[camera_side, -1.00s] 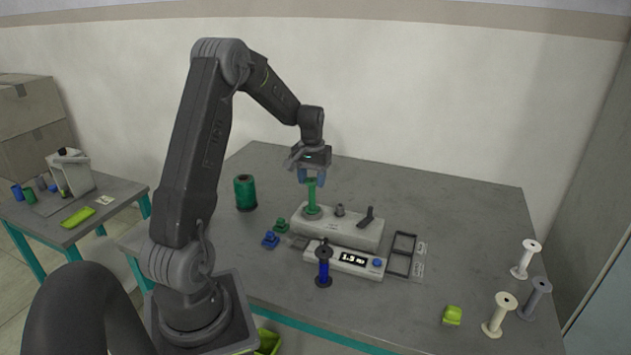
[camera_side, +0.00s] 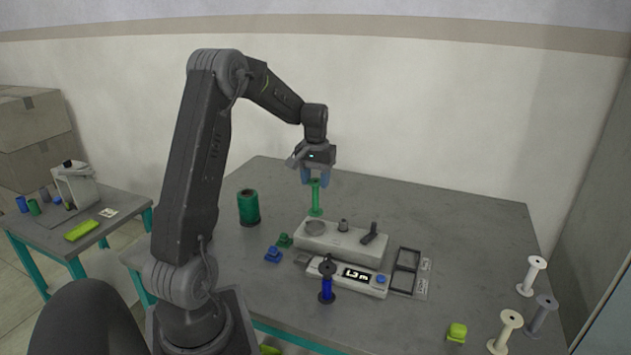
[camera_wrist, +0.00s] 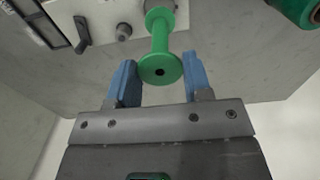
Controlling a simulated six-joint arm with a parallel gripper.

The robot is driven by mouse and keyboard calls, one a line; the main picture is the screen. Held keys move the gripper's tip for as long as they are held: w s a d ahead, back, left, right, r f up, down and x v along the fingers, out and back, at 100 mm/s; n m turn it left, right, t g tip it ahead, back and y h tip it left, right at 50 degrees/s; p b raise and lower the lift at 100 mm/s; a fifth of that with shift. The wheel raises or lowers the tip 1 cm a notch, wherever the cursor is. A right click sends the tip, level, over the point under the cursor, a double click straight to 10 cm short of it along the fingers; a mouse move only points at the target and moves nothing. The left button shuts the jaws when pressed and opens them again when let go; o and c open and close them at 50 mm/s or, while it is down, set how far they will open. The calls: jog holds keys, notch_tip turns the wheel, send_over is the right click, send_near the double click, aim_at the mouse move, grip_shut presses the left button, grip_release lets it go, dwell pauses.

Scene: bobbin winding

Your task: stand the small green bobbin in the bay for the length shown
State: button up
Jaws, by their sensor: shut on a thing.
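My gripper (camera_side: 315,175) is shut on the upper end of the small green bobbin (camera_side: 316,199) and holds it upright above the grey winder (camera_side: 345,244). The bobbin looks clear of the winder's round seat (camera_side: 315,228), which is bare. In the wrist view, the green bobbin (camera_wrist: 160,38) shows between the blue fingertips (camera_wrist: 160,80). The length display (camera_side: 356,274) in front of the winder appears to read 1.3 m. The black-framed bays (camera_side: 408,248) to its right look empty. Their labels (camera_side: 422,275) are too small to read.
A dark blue bobbin (camera_side: 327,285) stands before the display. A large green spool (camera_side: 248,207) and small green (camera_side: 285,240) and blue (camera_side: 273,254) blocks are to the left. White bobbins (camera_side: 531,275), a grey one (camera_side: 540,312) and a yellow-green piece (camera_side: 457,332) are at right.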

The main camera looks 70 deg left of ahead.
notch_tip(320, 180, up, 5)
jog(key=shift+f, duration=0.1)
jog(key=shift+w+d, duration=0.4)
jog(key=w+d+m, duration=0.3)
jog(key=w+d, duration=0.4)
jog(key=d, duration=0.5)
jog(key=w+d+m, duration=0.3)
jog(key=w+d, duration=0.3)
jog(key=d, duration=0.5)
notch_tip(320, 180, down, 12)
jog(key=shift+d+f, duration=0.2)
jog(key=shift+w+f, duration=0.1)
jog(key=shift+f, duration=0.45)
dwell(0.3)
jog(key=shift+f, duration=0.3)
